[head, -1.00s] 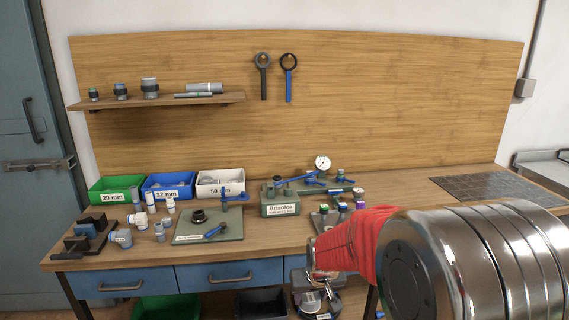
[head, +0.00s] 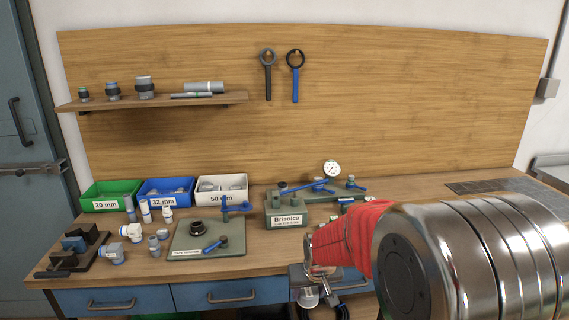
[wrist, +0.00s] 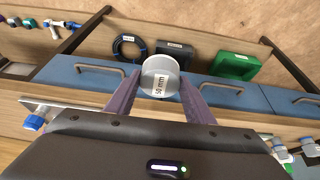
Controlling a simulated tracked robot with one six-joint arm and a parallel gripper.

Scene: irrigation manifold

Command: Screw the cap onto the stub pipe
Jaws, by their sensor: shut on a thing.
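My gripper (wrist: 160,92) is shut on a pale grey round cap (wrist: 160,66) labelled 50 mm, held between its two fingers in the wrist view. In the head view the cap (head: 308,298) is small and partly hidden below my red-sleeved wrist, in front of the bench edge and apart from everything on top.
Green (head: 104,205), blue (head: 166,205) and white (head: 221,201) bins stand behind the plate. Loose fittings (head: 130,232) and a dark clamp block (head: 75,242) lie left. The Brisolca block (head: 289,221) and gauge (head: 331,169) stand right. My arm hides the bench's front right.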

